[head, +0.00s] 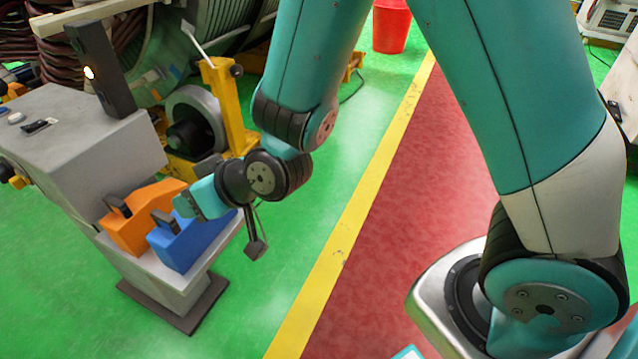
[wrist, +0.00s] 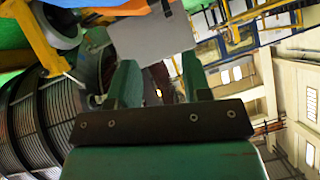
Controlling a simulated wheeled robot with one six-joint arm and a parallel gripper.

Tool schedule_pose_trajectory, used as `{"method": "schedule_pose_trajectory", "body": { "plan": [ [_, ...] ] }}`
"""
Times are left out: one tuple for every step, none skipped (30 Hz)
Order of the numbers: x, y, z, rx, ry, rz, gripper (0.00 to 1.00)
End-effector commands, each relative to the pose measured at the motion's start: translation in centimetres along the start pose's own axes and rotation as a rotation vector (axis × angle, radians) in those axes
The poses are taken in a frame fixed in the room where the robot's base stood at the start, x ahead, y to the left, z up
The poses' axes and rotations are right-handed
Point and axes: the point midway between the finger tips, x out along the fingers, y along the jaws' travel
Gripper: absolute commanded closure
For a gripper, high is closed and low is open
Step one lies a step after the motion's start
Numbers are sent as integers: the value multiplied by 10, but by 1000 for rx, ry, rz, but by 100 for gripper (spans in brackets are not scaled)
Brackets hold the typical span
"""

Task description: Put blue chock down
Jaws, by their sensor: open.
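The blue chock (head: 190,243) rests on the light grey shelf of the grey cabinet in the head view, with its dark handle at its upper left. My gripper (head: 184,207) is just above and beside the blue chock, close to its handle. I cannot tell whether the fingers touch it. In the wrist view my gripper (wrist: 160,78) has its two teal fingers apart, with no chock visible between them. The blue chock cannot be made out in the wrist view.
An orange chock (head: 143,220) sits on the shelf (head: 176,284) left of the blue one. The grey cabinet (head: 85,140) rises behind it. A yellow stand with a roller (head: 195,120) is behind my gripper. A red bucket (head: 391,26) stands far back.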

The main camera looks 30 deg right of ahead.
Motion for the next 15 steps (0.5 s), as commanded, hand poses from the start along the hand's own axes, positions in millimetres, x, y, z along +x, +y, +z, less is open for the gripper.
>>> {"method": "schedule_pose_trajectory", "body": {
  "plan": [
    [-20, -3, -11, 14, -56, -14, 56],
    [-32, -6, -13, 21, -101, -25, 56],
    [-48, -9, -14, 29, -162, -38, 56],
    [-62, -12, -15, 32, -207, -47, 56],
    [-75, -15, -15, 35, -253, -56, 56],
    [-95, -19, -13, 37, -314, -66, 56],
    [-110, -21, -11, 36, -360, -73, 56],
    [-125, -24, -9, 34, -405, -79, 56],
    [-145, -27, -6, 30, -462, -84, 56],
    [-159, -29, -2, 27, -503, -86, 56],
    [-172, -32, 1, 23, -543, -89, 56],
    [-189, -34, 6, 18, -590, -89, 56],
    [-200, -35, 9, 13, -622, -88, 56],
    [-210, -36, 12, 8, -651, -88, 56],
    [-222, -38, 16, 3, -684, -86, 56]
  ]
}}
